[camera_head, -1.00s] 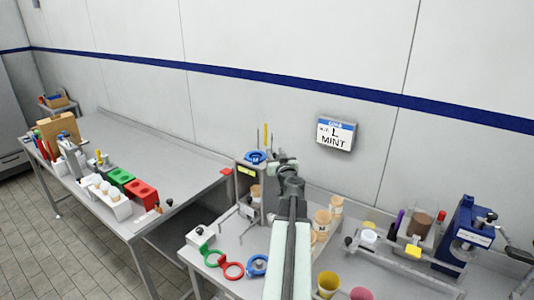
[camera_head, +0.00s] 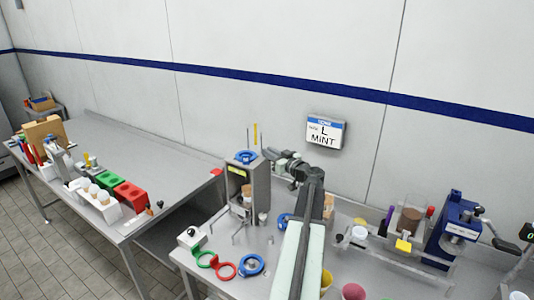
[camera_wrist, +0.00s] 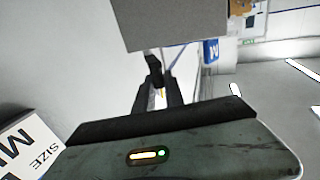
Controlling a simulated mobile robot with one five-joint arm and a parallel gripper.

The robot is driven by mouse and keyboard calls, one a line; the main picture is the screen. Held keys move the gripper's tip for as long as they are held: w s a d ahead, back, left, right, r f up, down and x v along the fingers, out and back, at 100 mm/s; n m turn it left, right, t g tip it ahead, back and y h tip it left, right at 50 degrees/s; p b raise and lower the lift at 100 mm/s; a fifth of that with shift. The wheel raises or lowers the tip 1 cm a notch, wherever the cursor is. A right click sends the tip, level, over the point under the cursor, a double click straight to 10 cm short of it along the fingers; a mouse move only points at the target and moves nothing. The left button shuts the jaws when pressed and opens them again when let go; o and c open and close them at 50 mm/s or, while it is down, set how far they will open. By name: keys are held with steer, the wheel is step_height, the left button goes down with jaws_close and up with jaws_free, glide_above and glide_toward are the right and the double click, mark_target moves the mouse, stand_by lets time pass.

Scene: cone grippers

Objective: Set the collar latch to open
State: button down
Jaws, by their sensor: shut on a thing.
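The grey dispenser stand (camera_head: 261,184) is on the right-hand table, with a blue collar (camera_head: 245,157) on top. My gripper (camera_head: 267,154) is at the upper right side of the stand, beside the collar. In the wrist view, my gripper (camera_wrist: 159,98) has its fingers close together just under the stand's grey body (camera_wrist: 165,25). A small dark piece (camera_wrist: 153,70), seemingly the collar latch, shows at the fingertips. The jaws are shut on it. The latch is mostly hidden by the fingers, and its setting cannot be read.
Green (camera_head: 205,259), red (camera_head: 225,270) and blue (camera_head: 250,264) rings lie at the table front. A sign (camera_head: 324,131) reading L MINT hangs on the wall. A blue press (camera_head: 455,230) stands at right. My arm covers the table's middle.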

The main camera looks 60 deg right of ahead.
steer(key=shift+y, duration=0.3)
steer(key=c, duration=1.4)
jaws_free()
steer(key=v, duration=0.8)
steer(key=shift+d, duration=0.1)
